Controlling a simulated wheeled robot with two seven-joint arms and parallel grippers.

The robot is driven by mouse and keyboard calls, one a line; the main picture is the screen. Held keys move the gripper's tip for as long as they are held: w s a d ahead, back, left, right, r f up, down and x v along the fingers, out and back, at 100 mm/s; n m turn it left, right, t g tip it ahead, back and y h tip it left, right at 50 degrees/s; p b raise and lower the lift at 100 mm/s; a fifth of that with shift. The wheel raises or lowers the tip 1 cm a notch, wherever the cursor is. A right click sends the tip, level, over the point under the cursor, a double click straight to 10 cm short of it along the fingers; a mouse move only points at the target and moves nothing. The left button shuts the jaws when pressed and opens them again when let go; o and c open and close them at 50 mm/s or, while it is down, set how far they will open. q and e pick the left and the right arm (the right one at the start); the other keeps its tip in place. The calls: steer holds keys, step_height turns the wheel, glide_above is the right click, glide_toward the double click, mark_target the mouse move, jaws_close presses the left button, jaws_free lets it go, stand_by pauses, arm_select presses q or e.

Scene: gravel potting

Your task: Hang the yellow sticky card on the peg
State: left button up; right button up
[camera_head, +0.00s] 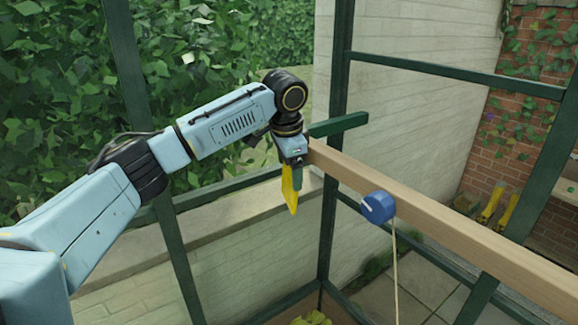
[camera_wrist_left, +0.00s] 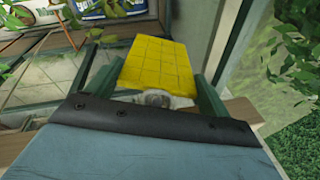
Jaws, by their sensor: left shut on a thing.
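The yellow sticky card (camera_head: 289,193) hangs down from my left gripper (camera_head: 294,172), near the left end of a wooden beam. In the head view the card shows nearly edge-on, as a narrow strip. In the left wrist view the card (camera_wrist_left: 155,62) shows its gridded face between the two green fingers of my left gripper (camera_wrist_left: 150,88). My left gripper is shut on it. I cannot make out the peg clearly in either view. My right gripper is not in view.
The wooden beam (camera_head: 450,245) runs from near my left gripper to the lower right. A blue round reel (camera_head: 378,207) with a hanging cord sits on it. A short green bar (camera_head: 338,125) juts out behind my gripper. Green frame posts (camera_head: 337,150) stand close by.

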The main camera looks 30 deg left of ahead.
arm_select(q)
steer(key=o, duration=1.1)
steer(key=shift+r, duration=0.1)
